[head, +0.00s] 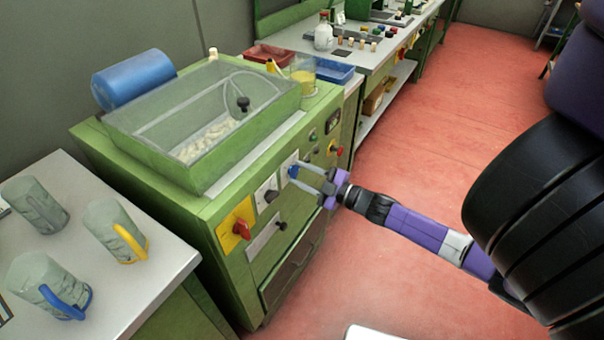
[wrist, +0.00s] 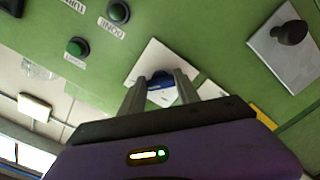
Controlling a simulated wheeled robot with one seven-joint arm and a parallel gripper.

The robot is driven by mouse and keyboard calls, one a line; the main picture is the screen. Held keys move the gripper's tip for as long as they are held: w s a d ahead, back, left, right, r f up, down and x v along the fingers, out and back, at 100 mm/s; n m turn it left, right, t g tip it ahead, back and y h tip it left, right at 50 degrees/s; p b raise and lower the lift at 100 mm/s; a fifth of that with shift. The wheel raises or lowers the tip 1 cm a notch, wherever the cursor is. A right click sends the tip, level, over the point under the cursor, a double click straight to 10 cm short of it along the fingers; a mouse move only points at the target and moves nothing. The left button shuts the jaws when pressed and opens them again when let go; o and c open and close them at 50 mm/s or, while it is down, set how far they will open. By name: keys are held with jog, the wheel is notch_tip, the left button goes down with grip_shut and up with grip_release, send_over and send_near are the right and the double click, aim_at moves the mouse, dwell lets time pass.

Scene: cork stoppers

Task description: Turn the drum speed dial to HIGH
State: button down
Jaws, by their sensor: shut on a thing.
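A blue dial (head: 292,171) sits on a white plate on the front of the green machine (head: 200,211). My gripper (head: 299,174) reaches it from the right, its two fingers on either side. In the wrist view the blue dial (wrist: 161,96) shows between the fingers of my gripper (wrist: 160,82), on its white plate (wrist: 153,58). The gripper is shut on the dial. I cannot read the plate's markings or where the dial points; the fingers hide part of it.
A black knob (head: 271,195) on a white plate and a red switch (head: 240,229) on a yellow plate are lower left. Green buttons (wrist: 77,47) and a black knob (wrist: 292,32) surround the dial. Mugs stand on the left table (head: 140,271).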

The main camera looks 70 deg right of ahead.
jog(key=shift+f+m, duration=0.15)
jog(key=shift+m, duration=0.35)
jog(key=c, duration=0.9)
grip_release()
jog(key=shift+s, duration=0.1)
jog(key=shift+b+v, duration=0.35)
jog(key=shift+v, duration=3.5)
jog(key=shift+a, duration=0.1)
